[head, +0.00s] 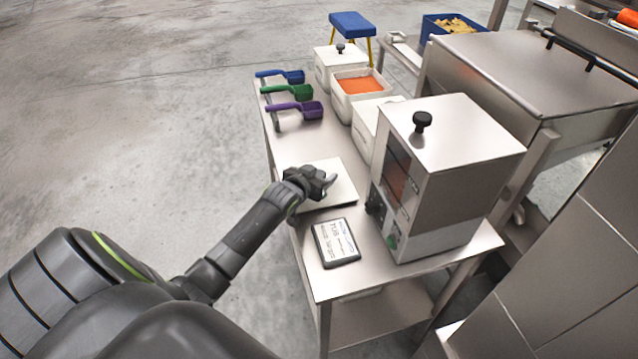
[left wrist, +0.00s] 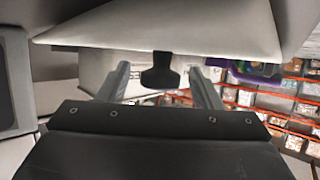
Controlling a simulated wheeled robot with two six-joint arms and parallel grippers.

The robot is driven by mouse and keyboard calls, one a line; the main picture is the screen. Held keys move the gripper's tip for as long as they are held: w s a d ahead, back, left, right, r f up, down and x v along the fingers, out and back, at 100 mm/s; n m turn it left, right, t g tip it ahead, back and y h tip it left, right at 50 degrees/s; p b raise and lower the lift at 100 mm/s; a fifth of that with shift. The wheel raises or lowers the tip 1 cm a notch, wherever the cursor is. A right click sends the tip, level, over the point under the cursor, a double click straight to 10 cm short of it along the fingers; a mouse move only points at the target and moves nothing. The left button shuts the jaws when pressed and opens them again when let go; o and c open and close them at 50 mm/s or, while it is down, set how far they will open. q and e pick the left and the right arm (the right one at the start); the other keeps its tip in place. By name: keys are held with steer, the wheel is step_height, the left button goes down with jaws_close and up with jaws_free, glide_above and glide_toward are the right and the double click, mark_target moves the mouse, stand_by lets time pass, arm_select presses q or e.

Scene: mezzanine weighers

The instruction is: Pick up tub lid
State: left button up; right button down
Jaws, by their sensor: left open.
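The tub lid (head: 343,194) is a pale flat square lying near the left edge of the metal table. It also fills the top of the left wrist view (left wrist: 200,32), which looks upside down, with its black knob (left wrist: 160,71) standing out from it. My left gripper (head: 324,181) is over the lid and hides the knob in the head view. Its two fingers (left wrist: 161,86) are open, one to each side of the knob in the picture; I cannot tell whether they touch it. My right gripper is not in view.
A tall metal machine (head: 455,205) with a black knob stands right of the lid. A label display (head: 336,243) lies in front. Behind are an open tub of orange stuff (head: 361,84), a lidded tub (head: 338,72), and blue, green and purple scoops (head: 294,110).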

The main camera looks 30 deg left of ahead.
arm_select(q)
steer(key=shift+c, duration=0.5)
steer(key=c, duration=1)
steer(key=shift+r, duration=0.1)
